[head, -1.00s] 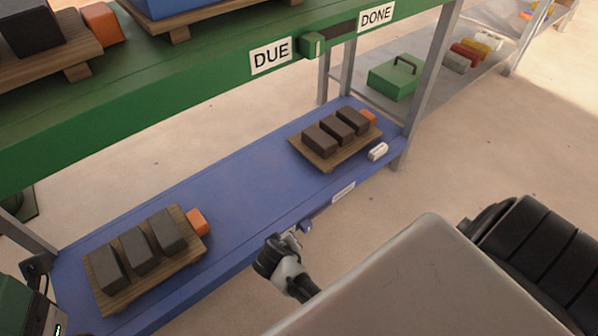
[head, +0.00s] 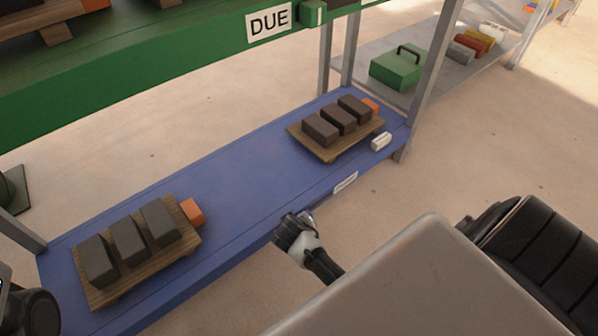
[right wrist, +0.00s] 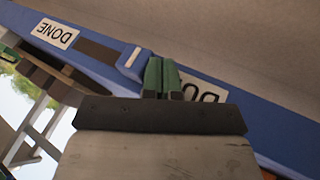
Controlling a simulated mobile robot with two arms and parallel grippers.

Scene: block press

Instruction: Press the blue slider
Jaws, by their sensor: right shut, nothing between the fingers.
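The blue slider (right wrist: 134,62) shows in the right wrist view as a pale-edged blue block on the blue shelf's front edge. It sits at the end of a dark slot (right wrist: 98,52), away from the upside-down DONE label (right wrist: 55,33). My right gripper (right wrist: 163,70) has its green fingers together and empty, just right of the slider and overlapping its edge; I cannot tell whether they touch. In the head view, my right gripper (head: 292,222) is at the shelf's front edge and the slider is hidden. My left gripper is not in view.
The blue shelf (head: 235,185) holds two wooden pallets (head: 188,250) (head: 380,128) with dark blocks and an orange block each. A green beam (head: 150,85) with a DUE label (head: 269,19) runs above. A grey post (head: 430,85) stands right. A second label (right wrist: 200,93) is partly hidden.

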